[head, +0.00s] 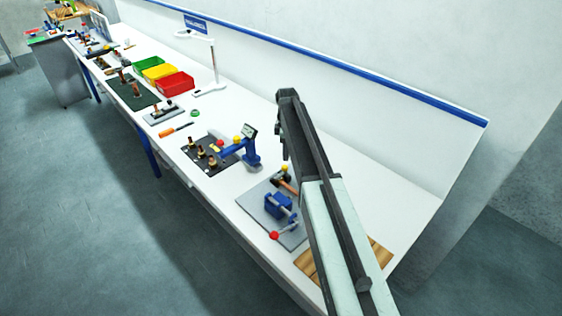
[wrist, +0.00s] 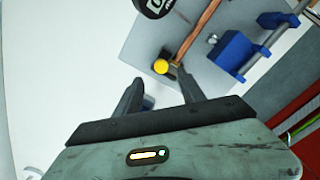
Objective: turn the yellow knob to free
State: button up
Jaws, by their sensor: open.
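My gripper (wrist: 159,80) is open and empty, above the bench, apart from the yellow part. In the head view its tips (head: 284,157) point down, to the right of the stand.
A wooden board (head: 306,262) is at the near end. An orange screwdriver (head: 176,129) and coloured bins (head: 175,83) are farther along. The back panel (head: 400,130) bounds the bench.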

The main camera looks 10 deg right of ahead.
aim_at(285, 166)
jog(key=f+b, duration=0.7)
jog(key=f, duration=0.1)
jog(key=shift+a+b, duration=0.2)
jog(key=shift+b, duration=0.15)
jog(key=shift+r, duration=0.15)
